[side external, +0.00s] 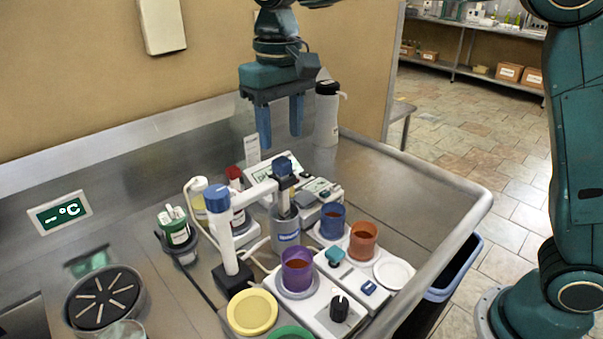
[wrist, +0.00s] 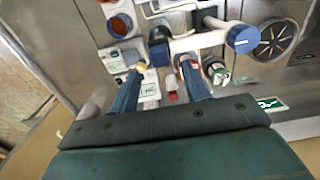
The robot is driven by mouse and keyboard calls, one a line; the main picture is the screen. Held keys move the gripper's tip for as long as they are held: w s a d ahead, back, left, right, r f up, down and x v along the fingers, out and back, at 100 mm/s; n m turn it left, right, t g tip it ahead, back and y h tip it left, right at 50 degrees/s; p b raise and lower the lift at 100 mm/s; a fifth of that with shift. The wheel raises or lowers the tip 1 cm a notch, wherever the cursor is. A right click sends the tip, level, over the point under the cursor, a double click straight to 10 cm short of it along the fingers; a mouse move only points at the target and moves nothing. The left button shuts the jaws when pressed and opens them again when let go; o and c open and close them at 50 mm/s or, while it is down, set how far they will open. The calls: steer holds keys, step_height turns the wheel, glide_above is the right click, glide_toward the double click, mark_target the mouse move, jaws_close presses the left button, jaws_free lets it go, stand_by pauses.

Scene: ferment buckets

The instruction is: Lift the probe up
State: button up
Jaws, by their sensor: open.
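The probe (side external: 283,168) stands upright, with a blue cap and a dark body. It sits at the end of the white arm of a stand (side external: 218,225), and its lower end is hidden in a grey cylinder (side external: 285,222) with a blue label.
Purple (side external: 298,268), blue (side external: 333,220) and orange (side external: 363,238) cups stand on white devices. A white bottle (side external: 327,115) stands behind. A red-capped bottle (side external: 235,178) and a green-labelled container (side external: 176,228) stand left. A yellow lid (side external: 252,312) lies in front.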

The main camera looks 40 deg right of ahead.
mark_target(282, 160)
steer(key=shift+f, duration=2.75)
steer(key=shift+c, duration=0.2)
steer(key=shift+r, duration=0.1)
jaws_close()
